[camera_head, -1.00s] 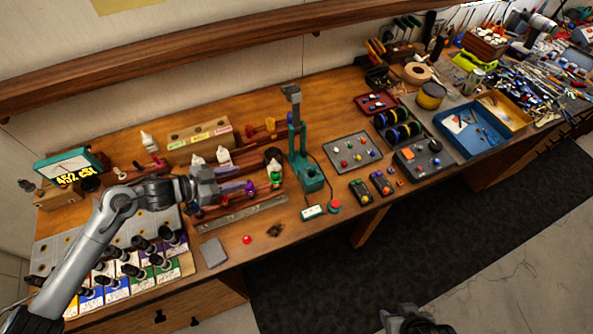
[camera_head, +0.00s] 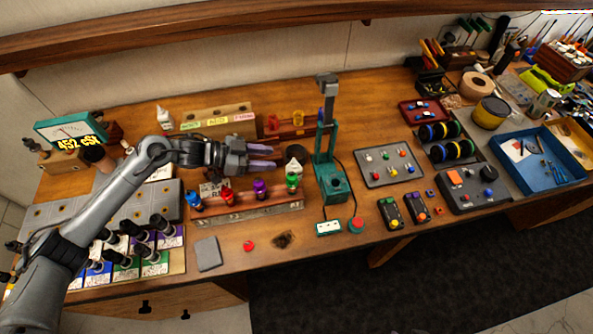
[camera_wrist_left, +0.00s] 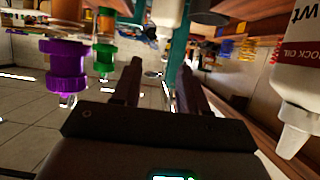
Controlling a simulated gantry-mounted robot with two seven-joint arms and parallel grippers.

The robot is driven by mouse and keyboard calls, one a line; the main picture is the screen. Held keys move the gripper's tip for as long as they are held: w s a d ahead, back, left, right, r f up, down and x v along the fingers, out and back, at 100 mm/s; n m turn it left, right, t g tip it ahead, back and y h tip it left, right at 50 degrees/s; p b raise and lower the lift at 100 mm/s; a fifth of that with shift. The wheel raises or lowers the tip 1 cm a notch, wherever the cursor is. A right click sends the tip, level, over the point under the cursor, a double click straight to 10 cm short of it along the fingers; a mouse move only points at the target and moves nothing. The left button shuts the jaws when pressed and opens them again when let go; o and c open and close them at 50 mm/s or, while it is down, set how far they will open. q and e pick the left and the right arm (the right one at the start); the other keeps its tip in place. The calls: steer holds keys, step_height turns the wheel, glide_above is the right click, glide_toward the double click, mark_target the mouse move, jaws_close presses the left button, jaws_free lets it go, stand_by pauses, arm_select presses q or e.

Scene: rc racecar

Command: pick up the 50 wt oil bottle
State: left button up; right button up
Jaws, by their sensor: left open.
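A white oil bottle (camera_head: 165,117) stands at the back left of the bench in the head view. The left wrist view is upside down. It shows a white bottle (camera_wrist_left: 298,75) close at the right edge, with "Wt" and "OCK OIL" legible; its number is cut off. Another white bottle (camera_wrist_left: 168,14) is at the top, beyond the fingertips, its label not readable. Which one is 50 wt I cannot tell. My left gripper (camera_head: 265,157) is open and empty, pointing right above the shock rack, and hides part of what is behind it. My right gripper is out of view.
Blue, red, purple (camera_head: 260,189) and green (camera_head: 292,183) shocks stand in a rack below my left gripper. A wooden block with coloured labels (camera_head: 217,121) is behind it. A teal stand (camera_head: 331,180) rises to the right of the fingertips. Black-topped bottles stand at the front left.

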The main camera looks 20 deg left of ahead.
mark_target(294, 158)
arm_select(q)
steer(key=p+x, duration=0.1)
steer(key=x, duration=0.4)
steer(key=shift+d+f, duration=0.15)
steer(key=shift+d, duration=0.05)
steer(key=shift+w+d+p, duration=0.3)
steer(key=shift+w+d, duration=0.05)
steer(key=shift+d, duration=0.05)
steer(key=p+x, duration=0.1)
steer(key=x, duration=0.2)
steer(key=shift+w+d, duration=0.1)
steer(key=shift+w, duration=0.15)
steer(key=shift+w+d+f, duration=0.2)
steer(key=shift+d+f, duration=0.05)
steer(key=shift+d, duration=0.1)
steer(key=shift+c, duration=0.3)
jaws_close()
